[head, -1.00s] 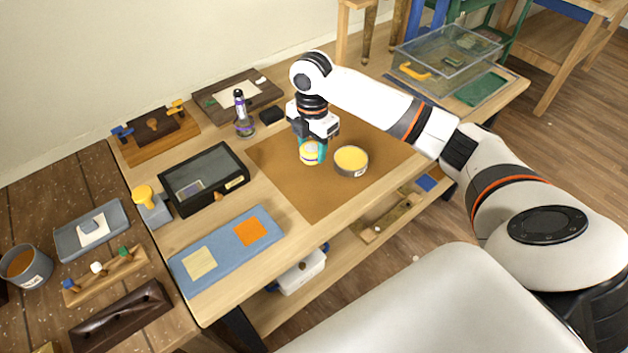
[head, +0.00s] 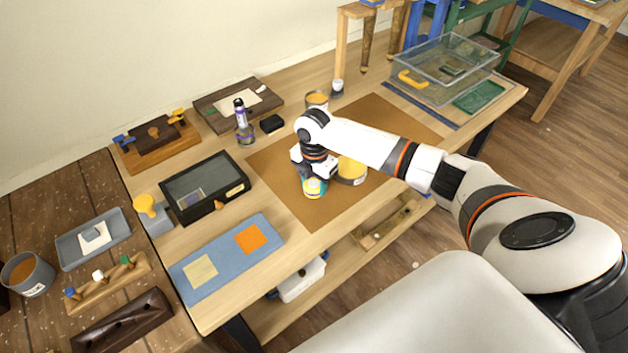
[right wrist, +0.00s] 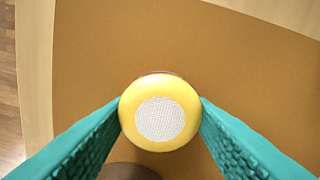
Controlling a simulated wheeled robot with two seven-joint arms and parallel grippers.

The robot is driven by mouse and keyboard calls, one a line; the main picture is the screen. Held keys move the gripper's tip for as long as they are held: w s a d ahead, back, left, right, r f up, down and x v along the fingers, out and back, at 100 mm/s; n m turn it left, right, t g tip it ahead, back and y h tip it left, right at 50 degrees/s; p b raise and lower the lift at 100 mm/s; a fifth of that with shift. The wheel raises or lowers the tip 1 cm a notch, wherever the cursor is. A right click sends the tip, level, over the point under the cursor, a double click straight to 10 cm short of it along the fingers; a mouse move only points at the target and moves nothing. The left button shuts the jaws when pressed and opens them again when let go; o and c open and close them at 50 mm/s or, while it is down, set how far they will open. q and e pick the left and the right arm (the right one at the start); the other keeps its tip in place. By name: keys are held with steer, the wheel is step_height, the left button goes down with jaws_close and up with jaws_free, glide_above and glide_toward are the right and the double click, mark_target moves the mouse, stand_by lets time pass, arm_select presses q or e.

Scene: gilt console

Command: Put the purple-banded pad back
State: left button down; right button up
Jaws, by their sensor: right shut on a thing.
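My right gripper (head: 313,181) is shut on a round yellow-topped piece (head: 314,189), low over the brown mat (head: 300,212). In the right wrist view this piece (right wrist: 160,112) has a yellow rim around a pale mesh disc, with a teal finger on each side. A thin pinkish edge shows behind it, but I cannot make out a clear purple band, nor whether it touches the mat. An open round tin with yellow inside (head: 352,172) stands just right of the gripper, partly hidden by my arm. My left gripper is not in view.
A dark glass-lidded case (head: 205,185), a blue board with two coloured squares (head: 228,258) and a purple-and-white bottle (head: 242,124) stand left of the mat. Another tin (head: 317,100) stands behind my arm. A clear bin (head: 445,75) is at back right. The mat's front is clear.

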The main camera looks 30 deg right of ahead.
mark_target(314, 184)
steer(key=o, duration=0.9)
steer(key=shift+f, duration=0.15)
step_height(314, 184, up, 12)
steer(key=shift+r+b, duration=0.2)
steer(key=shift+b, duration=0.25)
steer(key=shift+s+f, duration=0.1)
